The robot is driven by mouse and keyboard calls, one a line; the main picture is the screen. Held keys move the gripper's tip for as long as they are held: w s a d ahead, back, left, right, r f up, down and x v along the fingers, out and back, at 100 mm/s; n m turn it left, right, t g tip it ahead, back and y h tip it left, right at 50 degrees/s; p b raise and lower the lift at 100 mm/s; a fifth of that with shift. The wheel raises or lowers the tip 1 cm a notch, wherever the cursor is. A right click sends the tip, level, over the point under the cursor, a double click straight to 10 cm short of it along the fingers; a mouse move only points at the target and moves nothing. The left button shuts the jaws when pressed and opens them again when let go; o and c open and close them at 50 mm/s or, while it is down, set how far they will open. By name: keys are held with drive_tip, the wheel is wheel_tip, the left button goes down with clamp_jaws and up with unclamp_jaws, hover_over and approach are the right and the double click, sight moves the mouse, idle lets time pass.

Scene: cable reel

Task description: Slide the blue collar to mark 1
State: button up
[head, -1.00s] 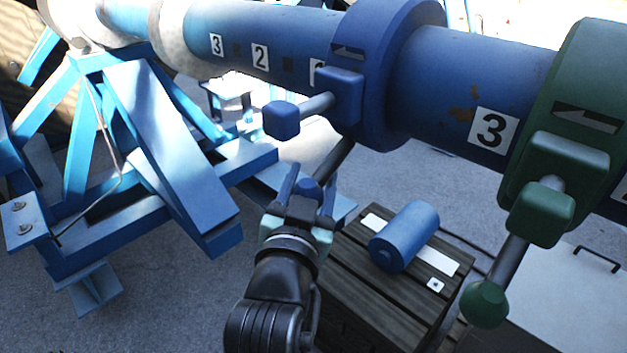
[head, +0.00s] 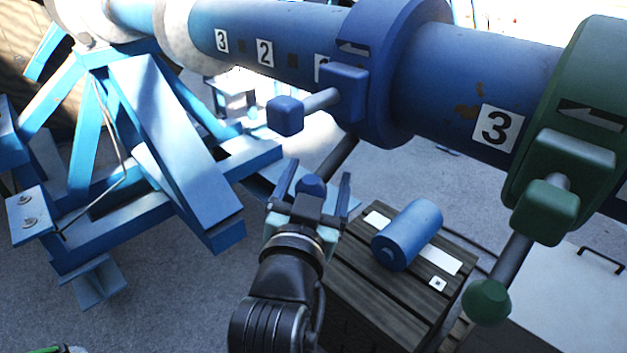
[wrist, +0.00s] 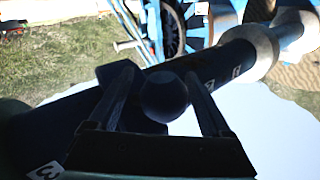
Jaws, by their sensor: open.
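The blue collar (head: 400,75) sits around the blue pipe, with an arrow pointing left on its face. A short rod with a blue square knob (head: 285,115) sticks out of its block. A longer handle runs down from it to a round blue knob (head: 312,186). My gripper (head: 318,172) is open, with a finger on each side of the round knob. The wrist view shows the round knob (wrist: 165,96) between the spread fingers; contact is unclear. Mark 1 (head: 321,69) is partly hidden by the collar block; mark 2 (head: 265,53) and mark 3 (head: 221,41) lie left of it.
A green collar (head: 580,115) with a green ball handle (head: 487,302) is on the right. Another mark 3 (head: 497,128) lies between the collars. A blue cylinder (head: 408,235) lies on a dark slatted crate (head: 375,290). A blue stand (head: 175,150) is at left.

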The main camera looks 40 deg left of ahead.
drive_tip(key=p+v, duration=0.4)
drive_tip(key=v, duration=0.9)
drive_tip(key=shift+p, duration=0.3)
drive_tip(key=shift+d, duration=0.1)
